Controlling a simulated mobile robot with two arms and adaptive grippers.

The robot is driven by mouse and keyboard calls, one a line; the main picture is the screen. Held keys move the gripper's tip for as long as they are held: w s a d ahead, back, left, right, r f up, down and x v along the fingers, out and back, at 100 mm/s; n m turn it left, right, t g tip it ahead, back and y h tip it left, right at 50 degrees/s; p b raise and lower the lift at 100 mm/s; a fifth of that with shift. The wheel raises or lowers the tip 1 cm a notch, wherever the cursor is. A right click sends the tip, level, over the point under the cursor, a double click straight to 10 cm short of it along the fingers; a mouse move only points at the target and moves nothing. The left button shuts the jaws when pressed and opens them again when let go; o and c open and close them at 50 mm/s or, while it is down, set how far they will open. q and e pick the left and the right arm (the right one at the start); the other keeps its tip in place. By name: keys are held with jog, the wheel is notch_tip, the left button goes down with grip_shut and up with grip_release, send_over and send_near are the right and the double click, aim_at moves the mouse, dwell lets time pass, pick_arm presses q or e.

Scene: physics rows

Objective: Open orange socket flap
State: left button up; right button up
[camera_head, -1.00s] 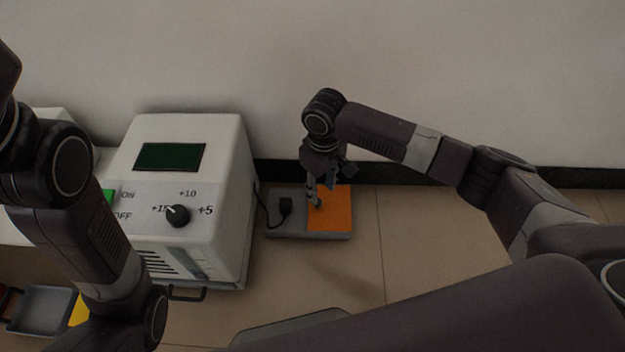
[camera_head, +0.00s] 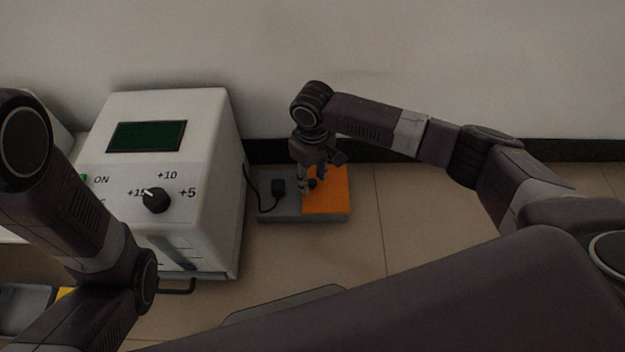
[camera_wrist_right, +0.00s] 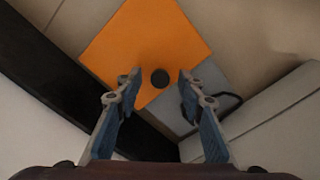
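The orange flap (camera_head: 328,192) lies flat and closed over the right part of a grey socket base (camera_head: 280,214) on the floor. In the right wrist view the flap (camera_wrist_right: 150,42) is at the top, with a dark round knob (camera_wrist_right: 160,78) near its edge. My right gripper (camera_head: 306,189) points down over the flap's left edge. In the wrist view the right gripper (camera_wrist_right: 157,80) is open, its two fingers apart on either side of the knob, with gaps visible. My left arm comes in from the left; its gripper is outside the head view.
A black plug (camera_head: 278,187) with a cable sits on the base left of the flap. A white box (camera_head: 205,150) with a screen and black dial (camera_head: 156,201) stands to the left. The wall is close behind. The floor (camera_head: 430,200) to the right is clear.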

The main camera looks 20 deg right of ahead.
grip_shut()
jog(key=shift+r, duration=0.1)
dwell(0.4)
